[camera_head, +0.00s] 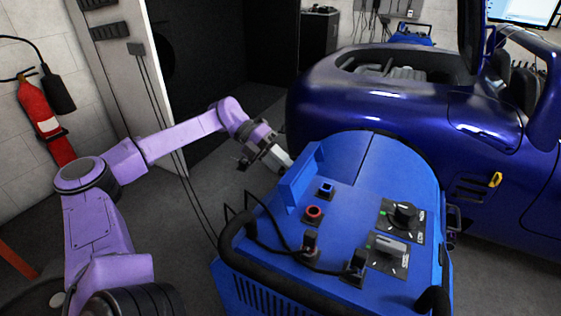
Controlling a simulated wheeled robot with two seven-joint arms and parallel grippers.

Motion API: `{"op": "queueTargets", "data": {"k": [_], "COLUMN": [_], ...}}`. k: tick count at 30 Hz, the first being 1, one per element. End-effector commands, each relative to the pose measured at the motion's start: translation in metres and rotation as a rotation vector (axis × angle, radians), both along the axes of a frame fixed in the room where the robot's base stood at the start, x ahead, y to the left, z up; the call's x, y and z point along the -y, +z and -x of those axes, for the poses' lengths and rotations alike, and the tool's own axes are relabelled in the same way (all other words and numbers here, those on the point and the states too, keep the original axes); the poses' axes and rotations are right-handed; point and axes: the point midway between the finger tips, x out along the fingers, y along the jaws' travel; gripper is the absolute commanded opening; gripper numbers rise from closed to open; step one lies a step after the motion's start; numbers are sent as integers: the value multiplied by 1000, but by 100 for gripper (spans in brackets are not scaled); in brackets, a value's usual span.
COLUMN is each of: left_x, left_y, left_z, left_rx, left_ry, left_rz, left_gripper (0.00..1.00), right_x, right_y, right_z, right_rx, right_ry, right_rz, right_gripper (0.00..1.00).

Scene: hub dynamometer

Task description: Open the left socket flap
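A blue dynamometer cart (370,165) stands in front of me. A raised blue plate (300,178) stands upright along the left of its top. Beside it are a small square fitting with a blue middle (326,190) and a round red fitting (314,213). Nearer me are two black-based connectors, a left one (310,242) and a right one (355,266), with black cables. I cannot make out which part is the left socket flap. My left gripper (281,162) is just beyond the plate's far left side, its pale fingers pointing down right; their gap is unclear. My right gripper is out of view.
A rotary switch (403,216) and a grey-handled switch (389,248) sit on the cart's right. A black handle (290,292) runs along its near edge. A dark blue car (430,120) stands close behind. Open floor lies to the left.

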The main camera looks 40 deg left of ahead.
Motion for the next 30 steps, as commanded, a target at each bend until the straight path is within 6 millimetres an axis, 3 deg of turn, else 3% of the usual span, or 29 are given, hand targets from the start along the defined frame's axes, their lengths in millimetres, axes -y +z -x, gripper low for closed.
{"op": "queueTargets", "data": {"k": [11, 24, 30], "left_x": [-7, -79, -88], "left_y": [6, 52, 57], "left_z": [1, 17, 20], "left_rx": [5, 2, 1], "left_ry": [8, 5, 2], "left_rz": [5, 2, 4], "left_gripper": [38, 38, 38], "right_x": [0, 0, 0], "right_y": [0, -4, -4], "right_z": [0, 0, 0], "right_rx": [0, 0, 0], "right_ry": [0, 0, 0], "right_rz": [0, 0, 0], "right_gripper": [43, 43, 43]}}
